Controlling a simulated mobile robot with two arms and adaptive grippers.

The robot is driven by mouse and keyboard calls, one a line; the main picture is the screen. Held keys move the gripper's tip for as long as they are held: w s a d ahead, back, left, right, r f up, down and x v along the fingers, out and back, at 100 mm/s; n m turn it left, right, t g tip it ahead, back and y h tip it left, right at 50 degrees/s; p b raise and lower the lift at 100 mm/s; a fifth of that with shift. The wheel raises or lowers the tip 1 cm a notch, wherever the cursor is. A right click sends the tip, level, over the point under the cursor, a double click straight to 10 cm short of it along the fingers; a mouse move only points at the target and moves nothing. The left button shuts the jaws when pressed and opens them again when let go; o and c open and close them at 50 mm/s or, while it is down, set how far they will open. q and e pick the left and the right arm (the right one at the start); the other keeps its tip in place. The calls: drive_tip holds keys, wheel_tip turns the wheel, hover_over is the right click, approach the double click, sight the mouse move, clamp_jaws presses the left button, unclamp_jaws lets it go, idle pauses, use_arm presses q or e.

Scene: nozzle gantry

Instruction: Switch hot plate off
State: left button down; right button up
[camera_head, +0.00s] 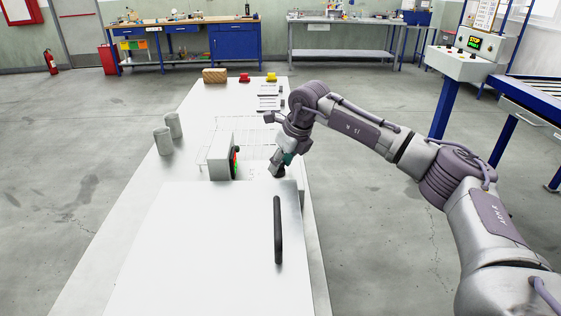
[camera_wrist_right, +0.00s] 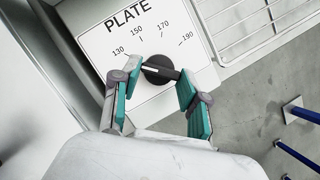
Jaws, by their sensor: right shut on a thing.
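The hot plate's dial panel (camera_wrist_right: 150,45) shows in the right wrist view, a white plate printed PLATE with marks 130, 150, 170 and 190. Its black knob (camera_wrist_right: 158,67) has a pale line on it; I cannot tell exactly which mark it points at. No off mark is visible. My right gripper (camera_wrist_right: 160,72) is shut on the knob, one teal-padded finger on each side. In the head view my right gripper (camera_head: 281,163) reaches down at the bench's right edge, and the panel and knob cannot be made out there. My left gripper is out of view.
A white lid-like surface (camera_head: 190,250) with a black bar handle (camera_head: 278,230) lies in front. A box with a lit display (camera_head: 221,158), a wire rack (camera_head: 258,138) and two grey cylinders (camera_head: 163,140) are nearby.

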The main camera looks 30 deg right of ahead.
drive_tip(key=n, duration=0.2)
drive_tip(key=n+g+y+p, duration=0.1)
drive_tip(key=n, duration=0.1)
drive_tip(key=shift+w+d+r+n+y, duration=0.1)
drive_tip(key=shift+w+d+n+y, duration=0.1)
drive_tip(key=shift+n+y, duration=0.15)
drive_tip(key=shift+n+p, duration=0.25)
drive_tip(key=shift+p, duration=0.05)
drive_tip(key=o, duration=1.1)
drive_tip(key=shift+o, duration=0.2)
drive_tip(key=v, duration=1.2)
